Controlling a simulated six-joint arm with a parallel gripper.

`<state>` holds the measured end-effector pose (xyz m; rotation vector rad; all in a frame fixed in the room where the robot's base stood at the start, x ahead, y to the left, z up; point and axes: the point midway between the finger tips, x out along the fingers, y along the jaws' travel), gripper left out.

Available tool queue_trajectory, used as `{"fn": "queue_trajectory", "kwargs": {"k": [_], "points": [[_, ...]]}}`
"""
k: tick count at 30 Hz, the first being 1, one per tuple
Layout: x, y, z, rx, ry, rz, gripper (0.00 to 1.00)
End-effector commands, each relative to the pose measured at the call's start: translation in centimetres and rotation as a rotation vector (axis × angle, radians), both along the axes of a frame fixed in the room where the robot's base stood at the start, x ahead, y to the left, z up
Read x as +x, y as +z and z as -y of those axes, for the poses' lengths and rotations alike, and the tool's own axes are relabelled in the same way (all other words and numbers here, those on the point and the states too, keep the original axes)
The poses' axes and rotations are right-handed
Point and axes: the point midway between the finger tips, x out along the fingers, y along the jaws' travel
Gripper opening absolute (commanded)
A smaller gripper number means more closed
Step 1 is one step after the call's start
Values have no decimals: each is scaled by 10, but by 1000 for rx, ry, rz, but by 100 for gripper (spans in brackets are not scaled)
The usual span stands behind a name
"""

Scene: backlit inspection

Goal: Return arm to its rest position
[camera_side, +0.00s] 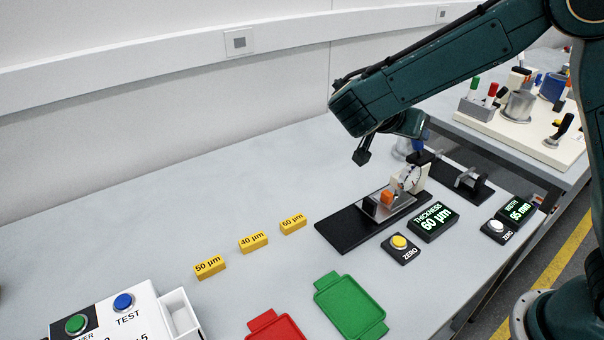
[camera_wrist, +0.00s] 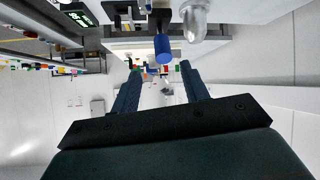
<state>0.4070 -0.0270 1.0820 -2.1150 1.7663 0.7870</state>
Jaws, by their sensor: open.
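My gripper (camera_wrist: 160,72) shows in the wrist view as two dark blue fingers, spread apart with nothing between them. A blue cylinder (camera_wrist: 162,48) and a clear rounded object (camera_wrist: 194,20) appear beyond the fingertips. In the side view my arm reaches in from the upper right. My gripper (camera_side: 423,132) is partly hidden behind my wrist, just above and behind the thickness gauge (camera_side: 408,178). An orange block (camera_side: 387,197) sits on the metal plate of the gauge's black base (camera_side: 338,231). The thickness display (camera_side: 433,221) reads 60 µm.
Yellow blocks marked 50 µm (camera_side: 210,266), 40 µm (camera_side: 253,242) and 60 µm (camera_side: 293,224) stand left of the gauge. A green tray (camera_side: 350,306), a red tray (camera_side: 276,328) and a white button box (camera_side: 150,312) are in front. The left rear table is clear.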

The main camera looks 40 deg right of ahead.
Motion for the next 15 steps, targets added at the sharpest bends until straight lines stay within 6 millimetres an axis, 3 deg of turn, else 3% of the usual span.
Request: {"fn": "queue_trajectory", "kwargs": {"k": [15], "points": [[-49,35,25,308,286,-160,45]]}}
